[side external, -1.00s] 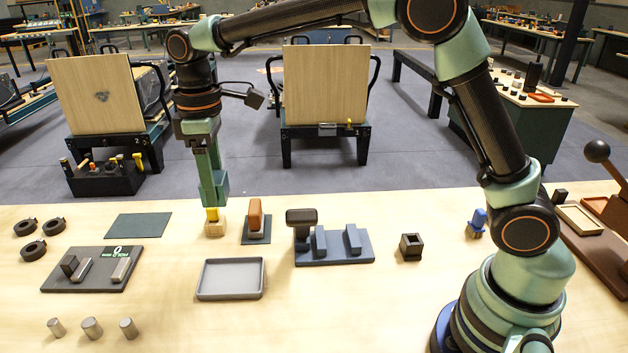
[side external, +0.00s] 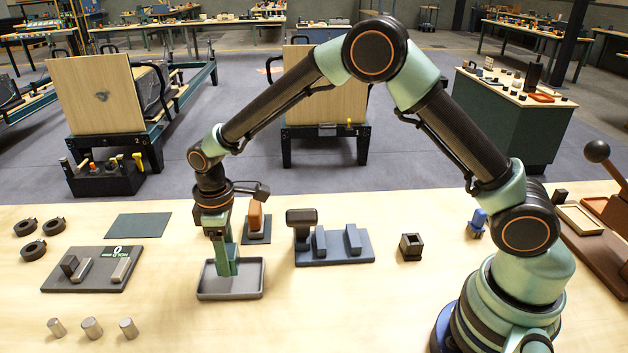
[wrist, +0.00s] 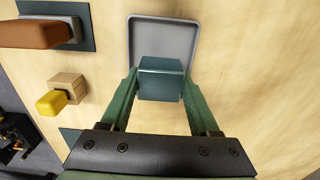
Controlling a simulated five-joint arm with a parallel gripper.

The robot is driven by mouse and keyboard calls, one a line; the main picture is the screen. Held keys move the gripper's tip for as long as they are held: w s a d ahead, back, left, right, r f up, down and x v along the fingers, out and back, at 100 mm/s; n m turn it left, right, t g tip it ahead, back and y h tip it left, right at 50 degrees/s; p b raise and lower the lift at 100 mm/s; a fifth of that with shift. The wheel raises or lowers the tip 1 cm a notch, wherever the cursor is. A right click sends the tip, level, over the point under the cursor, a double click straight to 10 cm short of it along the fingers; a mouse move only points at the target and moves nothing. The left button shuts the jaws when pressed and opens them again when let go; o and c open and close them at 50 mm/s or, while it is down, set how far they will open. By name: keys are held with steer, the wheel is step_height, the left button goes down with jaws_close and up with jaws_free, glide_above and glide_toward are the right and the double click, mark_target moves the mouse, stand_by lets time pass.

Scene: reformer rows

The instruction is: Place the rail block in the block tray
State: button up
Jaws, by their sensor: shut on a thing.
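The rail block appears to be the dark teal block (wrist: 160,78) between my fingers in the wrist view. My gripper (wrist: 160,95) is shut on it. The block tray (wrist: 163,27) is a shallow grey tray, and the block is over its inside. In the side view my gripper (side external: 229,266) points down inside the outline of the tray (side external: 208,294). My fingers largely hide the block there. I cannot tell whether the block touches the tray floor.
An orange-brown handle (side external: 256,214) stands on a dark mat behind the tray. A wooden block (wrist: 69,84) with a yellow part is near the tray. A blue fixture (side external: 335,252) is to the right, a dark plate (side external: 92,279) to the left.

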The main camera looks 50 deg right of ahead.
steer(key=shift+f, duration=1.7)
steer(key=shift+f, duration=0.1)
steer(key=o, duration=1.1)
steer(key=shift+o, duration=0.2)
